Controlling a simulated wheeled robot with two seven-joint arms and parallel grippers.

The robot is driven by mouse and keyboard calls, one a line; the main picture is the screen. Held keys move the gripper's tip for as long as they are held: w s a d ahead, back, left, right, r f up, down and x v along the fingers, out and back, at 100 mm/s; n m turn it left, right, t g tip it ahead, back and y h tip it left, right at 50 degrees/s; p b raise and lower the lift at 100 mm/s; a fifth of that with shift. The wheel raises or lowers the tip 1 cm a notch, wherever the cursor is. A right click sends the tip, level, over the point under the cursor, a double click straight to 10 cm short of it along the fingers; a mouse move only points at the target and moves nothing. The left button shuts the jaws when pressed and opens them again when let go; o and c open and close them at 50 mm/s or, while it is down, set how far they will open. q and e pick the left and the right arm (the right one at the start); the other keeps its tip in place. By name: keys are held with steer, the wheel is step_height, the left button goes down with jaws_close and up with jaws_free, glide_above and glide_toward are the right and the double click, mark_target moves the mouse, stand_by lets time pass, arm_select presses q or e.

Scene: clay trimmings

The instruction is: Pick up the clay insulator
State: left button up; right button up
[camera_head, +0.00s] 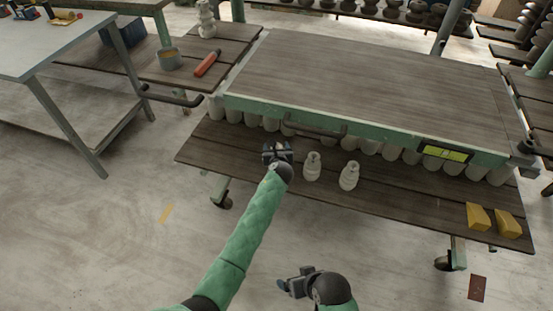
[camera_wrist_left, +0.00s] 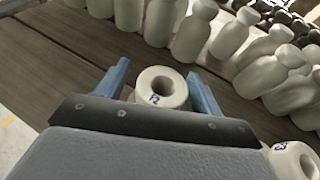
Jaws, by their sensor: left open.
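In the left wrist view a cream clay insulator (camera_wrist_left: 162,87) with a round hole in its top and a dark mark stands between my left gripper's blue fingers. My left gripper (camera_wrist_left: 163,88) is open around its top, with a gap visible on the right side. In the head view my left gripper (camera_head: 277,150) is over the cart's lower shelf and mostly hides what is beneath it. Two more pale insulators (camera_head: 313,167) (camera_head: 349,176) stand upright to its right. My right gripper (camera_head: 292,284) is low in the head view, away from the shelf; its jaw gap is unclear.
The dark wooden lower shelf (camera_head: 420,200) holds a row of pale insulators (camera_head: 390,151) at its back, under the green-edged table top (camera_head: 370,85). Two yellow wedges (camera_head: 479,216) (camera_head: 508,223) sit at the shelf's right end. A handle bar (camera_head: 315,131) juts above the shelf.

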arm_select(q)
steer(key=shift+w, duration=0.1)
jaws_close()
stand_by(0.4)
